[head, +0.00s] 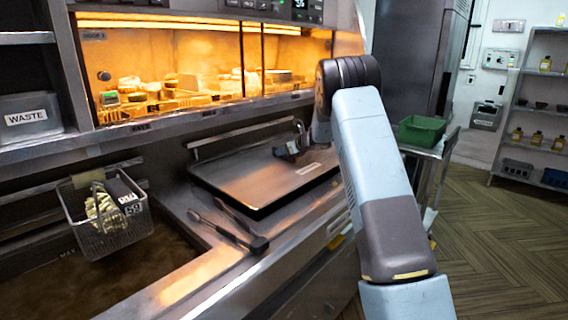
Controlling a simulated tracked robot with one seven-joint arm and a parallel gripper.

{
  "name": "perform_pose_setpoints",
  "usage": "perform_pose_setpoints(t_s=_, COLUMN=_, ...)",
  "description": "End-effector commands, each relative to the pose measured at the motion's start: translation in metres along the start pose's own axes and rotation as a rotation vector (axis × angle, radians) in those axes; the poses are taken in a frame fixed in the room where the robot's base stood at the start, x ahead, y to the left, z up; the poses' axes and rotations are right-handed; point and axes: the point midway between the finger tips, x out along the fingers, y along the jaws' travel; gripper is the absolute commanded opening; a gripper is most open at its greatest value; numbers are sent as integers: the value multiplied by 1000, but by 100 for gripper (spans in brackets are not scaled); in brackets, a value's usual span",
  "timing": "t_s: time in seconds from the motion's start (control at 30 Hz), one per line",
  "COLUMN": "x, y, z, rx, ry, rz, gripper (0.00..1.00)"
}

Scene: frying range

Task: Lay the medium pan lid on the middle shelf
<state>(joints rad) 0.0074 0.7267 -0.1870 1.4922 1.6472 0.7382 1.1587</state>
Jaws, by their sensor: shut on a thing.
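A wide, dark, flat rectangular lid (250,188), which I take for the medium pan lid, lies about level over the steel counter at the fryer. A small label sits near its right side, too small to read. My arm bends down from its elbow to the lid's far right part. There my gripper (292,147) appears shut on the lid's grip; the fingertips are small and partly hidden by my arm. I cannot tell whether the lid touches the counter. A shelf rack stands at the far right, and its middle shelf (540,112) holds small dark items.
A wire fry basket (110,222) hangs at the left over the brown fryer oil. Black tongs (232,232) lie on the counter before the lid. A lit warming cabinet (180,65) stands behind. A green bin (421,131) sits on a cart; the floor (500,235) at right is clear.

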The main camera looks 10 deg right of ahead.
Motion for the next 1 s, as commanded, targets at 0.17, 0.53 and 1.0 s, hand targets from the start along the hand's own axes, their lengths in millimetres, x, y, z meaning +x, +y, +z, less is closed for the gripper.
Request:
perform_pose_setpoints(t_s=0.17, x=6, y=0, z=-11, rx=0, ry=-1, rz=0, gripper=0)
perform_pose_setpoints(t_s=0.53, x=22, y=-1, z=-39, rx=-1, ry=-4, rz=-1, gripper=0)
perform_pose_setpoints(t_s=1.0, x=22, y=-2, z=-43, rx=0, ry=-1, rz=-2, gripper=33)
